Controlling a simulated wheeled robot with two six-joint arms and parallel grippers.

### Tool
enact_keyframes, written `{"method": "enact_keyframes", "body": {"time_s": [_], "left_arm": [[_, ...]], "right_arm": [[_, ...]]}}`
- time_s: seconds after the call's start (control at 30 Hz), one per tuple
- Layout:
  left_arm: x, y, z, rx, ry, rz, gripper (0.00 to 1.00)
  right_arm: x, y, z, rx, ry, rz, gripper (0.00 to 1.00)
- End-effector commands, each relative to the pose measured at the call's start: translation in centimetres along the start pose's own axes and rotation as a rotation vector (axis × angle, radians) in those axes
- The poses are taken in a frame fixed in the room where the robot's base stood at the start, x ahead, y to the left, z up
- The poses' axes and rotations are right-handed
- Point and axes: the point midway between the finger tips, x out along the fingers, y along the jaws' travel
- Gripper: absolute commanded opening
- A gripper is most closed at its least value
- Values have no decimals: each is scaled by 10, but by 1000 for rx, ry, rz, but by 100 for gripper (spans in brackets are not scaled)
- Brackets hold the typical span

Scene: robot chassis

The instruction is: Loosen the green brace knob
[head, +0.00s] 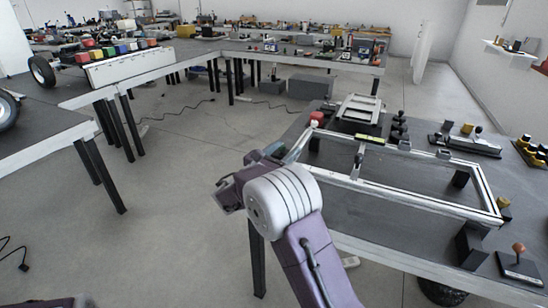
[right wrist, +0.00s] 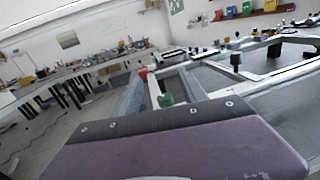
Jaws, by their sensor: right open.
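The green brace knob (right wrist: 166,99) shows in the right wrist view, just beyond the dark edge of my gripper body, near the corner of a light metal frame. I cannot make it out clearly in the head view, where my right wrist covers that area. My right gripper (head: 286,151) is open at the near left corner of the frame (head: 400,202). In the right wrist view, grey finger-like parts lie on either side of the knob; contact cannot be told. My left gripper is out of view.
A red knob (head: 316,118) stands at the frame's far left corner; it also shows in the right wrist view (right wrist: 143,72). A yellow-green level (head: 370,140) lies across the frame. Black and yellow parts crowd the table's right side. The floor at left is open.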

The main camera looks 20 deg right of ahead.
Motion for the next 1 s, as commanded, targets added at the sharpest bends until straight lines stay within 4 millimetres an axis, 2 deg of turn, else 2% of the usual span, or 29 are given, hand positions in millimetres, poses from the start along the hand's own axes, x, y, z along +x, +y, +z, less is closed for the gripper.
{"method": "enact_keyframes", "body": {"time_s": [0.03, 0.1, 0.2, 0.47, 0.8, 1.0], "left_arm": [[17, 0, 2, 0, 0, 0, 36], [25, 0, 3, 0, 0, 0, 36], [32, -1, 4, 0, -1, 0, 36], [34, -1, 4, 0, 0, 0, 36], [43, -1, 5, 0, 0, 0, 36], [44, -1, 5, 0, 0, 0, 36]], "right_arm": [[-2, 3, -24, -11, 5, 5, 50], [-5, 6, -41, -28, 12, 12, 50], [-8, 8, -54, -39, 17, 20, 50], [-5, 10, -56, -40, 19, 22, 50], [61, 10, -58, -39, 18, 20, 50], [80, 11, -58, -40, 20, 22, 50]]}}
